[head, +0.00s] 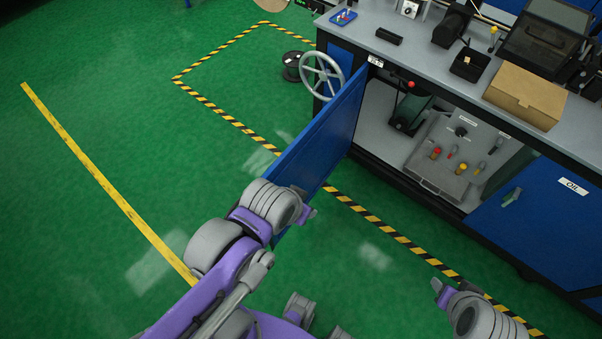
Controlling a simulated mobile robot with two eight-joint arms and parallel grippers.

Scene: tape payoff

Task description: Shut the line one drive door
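The blue drive door (322,135) stands wide open, swung out from the bench over the green floor. Behind it the open compartment (378,128) shows a grey panel (464,158) with red and yellow knobs. My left gripper (308,203) is at the near, lower end of the door, and my arm hides part of that end. I cannot tell whether it touches the door or whether its fingers are open. My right gripper (440,292) is low at the right, over the floor and away from the door; its finger state is unclear.
A second blue door labelled OIL (545,215) is shut at the right. A grey handwheel (322,76) and a black spool (293,66) are behind the open door. A cardboard box (525,95) sits on the bench top. The floor between door and bench is clear.

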